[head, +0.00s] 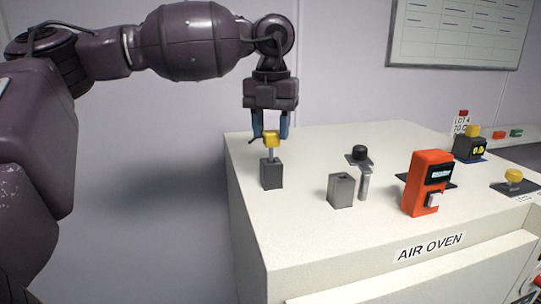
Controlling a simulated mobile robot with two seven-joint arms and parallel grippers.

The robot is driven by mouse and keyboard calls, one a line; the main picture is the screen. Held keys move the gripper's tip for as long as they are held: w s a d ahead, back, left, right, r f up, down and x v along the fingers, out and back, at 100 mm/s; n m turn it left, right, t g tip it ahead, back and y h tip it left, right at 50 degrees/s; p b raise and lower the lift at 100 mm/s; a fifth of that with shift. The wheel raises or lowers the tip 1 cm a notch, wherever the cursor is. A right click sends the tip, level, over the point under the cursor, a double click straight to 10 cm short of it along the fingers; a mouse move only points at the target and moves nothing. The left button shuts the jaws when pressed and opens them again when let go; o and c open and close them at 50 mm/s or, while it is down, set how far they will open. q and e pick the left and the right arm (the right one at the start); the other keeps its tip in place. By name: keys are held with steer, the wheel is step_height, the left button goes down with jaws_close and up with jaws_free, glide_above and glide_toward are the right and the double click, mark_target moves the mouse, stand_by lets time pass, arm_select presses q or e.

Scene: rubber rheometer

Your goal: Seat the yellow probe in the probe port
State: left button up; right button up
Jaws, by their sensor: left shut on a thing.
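The yellow probe (271,140) has a yellow head with a thin grey stem below it. My left gripper (270,132) points straight down from above, its blue fingers on either side of the yellow head, shut on it. The probe is upright, and its stem meets the top of a dark grey block (271,174) near the left edge of the white top. How deep the stem sits is hidden. A lighter grey block (341,190) with an open hole in its top stands to the right. Which block is the probe port, I cannot tell. My right gripper is out of view.
On the white AIR OVEN top (310,250) stand a black-knobbed bracket (361,168), an orange device (427,183) with a white switch, and a black box (470,147). Another yellow-headed piece (513,175) sits at the right. The front left of the top is clear.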

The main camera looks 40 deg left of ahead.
mark_target(271, 132)
arm_select(q)
steer(key=shift+r+p, duration=0.6)
steer(key=shift+r, duration=0.45)
steer(key=shift+r+p, duration=0.55)
steer(key=shift+r, duration=0.65)
